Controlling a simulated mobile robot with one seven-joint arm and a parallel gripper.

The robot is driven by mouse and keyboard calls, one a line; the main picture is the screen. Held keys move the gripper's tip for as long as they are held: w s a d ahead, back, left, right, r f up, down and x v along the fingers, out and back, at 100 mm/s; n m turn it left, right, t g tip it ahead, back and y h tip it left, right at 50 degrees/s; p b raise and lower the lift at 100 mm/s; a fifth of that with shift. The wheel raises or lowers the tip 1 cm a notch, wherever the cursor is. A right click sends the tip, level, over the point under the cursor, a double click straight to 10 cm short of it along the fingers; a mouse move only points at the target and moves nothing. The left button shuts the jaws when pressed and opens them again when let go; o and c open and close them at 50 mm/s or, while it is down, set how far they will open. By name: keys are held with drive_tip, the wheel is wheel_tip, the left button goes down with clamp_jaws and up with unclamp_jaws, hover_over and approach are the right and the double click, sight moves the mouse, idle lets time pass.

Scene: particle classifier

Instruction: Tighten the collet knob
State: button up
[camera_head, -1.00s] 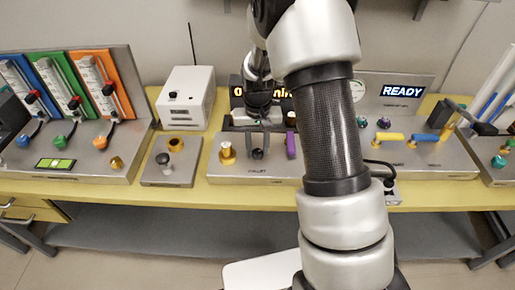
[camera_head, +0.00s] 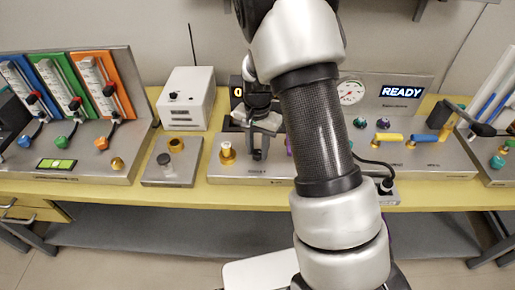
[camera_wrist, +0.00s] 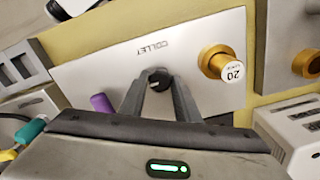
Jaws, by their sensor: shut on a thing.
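The collet knob (camera_wrist: 158,78) is a small dark round knob on a grey metal panel (camera_wrist: 120,62) marked COLLET. In the wrist view my gripper (camera_wrist: 158,84) has its two dark fingers on either side of the knob and is shut on it. In the head view my gripper (camera_head: 258,154) points down at the panel. The knob there is mostly hidden by the fingers.
A brass fitting with a white top marked 20 (camera_wrist: 222,64) stands beside the knob. A purple part (camera_wrist: 102,104) is on the other side. A white box (camera_head: 186,98) stands at the back left. A READY display (camera_head: 402,93) is at the right.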

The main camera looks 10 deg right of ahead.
sight(258, 152)
drive_tip(key=shift+w, duration=0.1)
drive_tip(key=o, duration=1)
drive_tip(key=shift+o, duration=0.2)
wheel_tip(258, 152, up, 18)
drive_tip(key=p, duration=0.1)
drive_tip(key=shift+f, duration=0.25)
drive_tip(key=s+r+n+t+p, duration=0.3)
drive_tip(key=s+r+p, duration=0.1)
drive_tip(key=s+r, duration=0.85)
drive_tip(key=s+r+n+t+p, duration=0.2)
drive_tip(key=s+r+n, duration=0.3)
drive_tip(key=s, duration=0.5)
drive_tip(key=shift+s+r+t+p, duration=0.35)
drive_tip(key=shift+r+p, duration=0.1)
drive_tip(key=shift+p, duration=0.1)
